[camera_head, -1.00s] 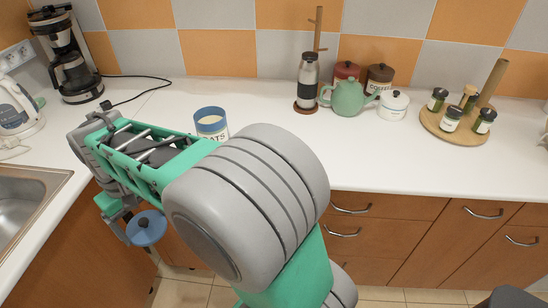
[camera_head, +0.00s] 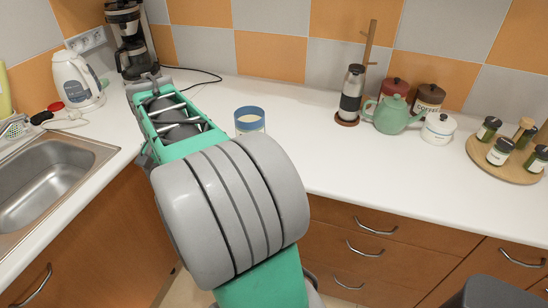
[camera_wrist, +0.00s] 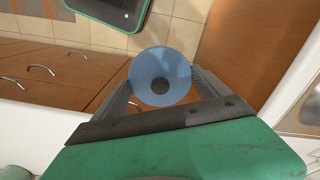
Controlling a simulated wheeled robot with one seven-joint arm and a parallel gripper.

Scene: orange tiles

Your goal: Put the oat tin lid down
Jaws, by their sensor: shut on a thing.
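The oat tin lid is a blue disc (camera_wrist: 160,62) with a dark round centre, seen in the wrist view. My gripper (camera_wrist: 163,86) is shut on it, with a finger on either side. The lid hangs over the floor in front of the wooden drawers, clear of the counter. In the head view my arm hides both the gripper and the lid. The oat tin (camera_head: 250,118), open with a blue rim and pale contents, stands on the counter just behind my arm; its lower part is hidden.
Left are the sink (camera_head: 50,185), kettle (camera_head: 76,82) and coffee maker (camera_head: 130,40). Right of the tin stand a grinder (camera_head: 351,95), a green teapot (camera_head: 392,115), canisters and a round board (camera_head: 508,168) of jars. The white counter (camera_head: 330,160) is free between tin and teapot.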

